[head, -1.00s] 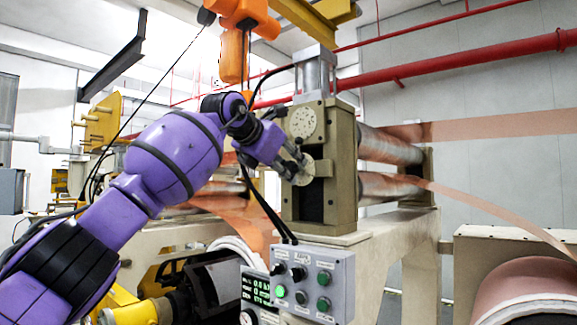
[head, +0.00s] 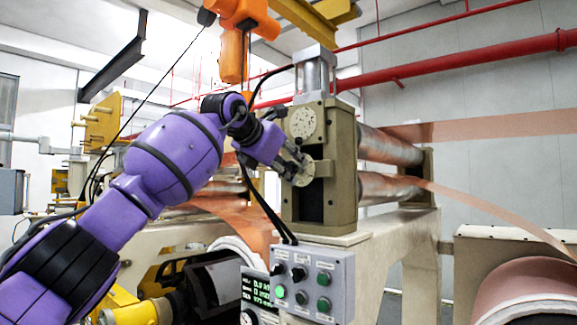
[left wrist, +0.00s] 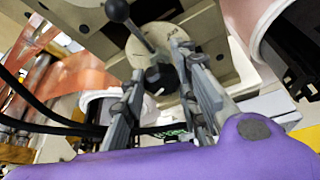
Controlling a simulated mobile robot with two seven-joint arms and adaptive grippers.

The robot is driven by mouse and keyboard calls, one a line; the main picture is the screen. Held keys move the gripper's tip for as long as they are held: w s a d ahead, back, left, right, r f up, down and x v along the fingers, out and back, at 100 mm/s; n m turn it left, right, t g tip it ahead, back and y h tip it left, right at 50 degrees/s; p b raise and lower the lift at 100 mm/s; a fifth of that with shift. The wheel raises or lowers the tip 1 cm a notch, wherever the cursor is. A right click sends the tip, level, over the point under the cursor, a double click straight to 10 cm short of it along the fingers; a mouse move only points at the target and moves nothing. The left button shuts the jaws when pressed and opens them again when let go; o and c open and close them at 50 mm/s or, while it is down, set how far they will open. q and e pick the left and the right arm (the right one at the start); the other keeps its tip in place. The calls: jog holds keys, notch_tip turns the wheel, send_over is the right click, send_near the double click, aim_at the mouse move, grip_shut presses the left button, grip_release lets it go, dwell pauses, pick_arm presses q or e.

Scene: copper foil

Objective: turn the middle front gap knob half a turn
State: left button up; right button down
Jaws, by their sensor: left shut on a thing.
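The middle front gap knob shows in the left wrist view as a dark knob (left wrist: 160,78) in front of a round pale dial plate (left wrist: 150,42). My left gripper (left wrist: 157,68) is shut on this knob, one grey finger on each side. In the head view my left gripper (head: 297,165) is at the lower dial on the front of the olive roller stand (head: 342,170); its fingers hide the knob there. Another pale speckled dial (head: 303,122) sits just above it. My right gripper is not in view.
A grey control box (head: 312,284) with buttons and a green readout (head: 256,288) stands below the roller stand. Black cables hang beside my left wrist. Copper foil (head: 480,205) runs from the rollers to a large roll (head: 525,285) at right.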

pick_arm(q)
jog(key=shift+w+a, duration=0.1)
jog(key=shift+a, duration=0.15)
jog(key=o, duration=0.8)
jog(key=shift+f, duration=0.1)
jog(key=shift+c, duration=0.2)
jog(key=shift+o, duration=1.4)
jog(key=shift+a, duration=0.2)
jog(key=shift+d, duration=0.15)
jog(key=shift+s, duration=0.3)
jog(key=v, duration=1.1)
jog(key=shift+a, duration=0.3)
jog(key=shift+s, duration=0.1)
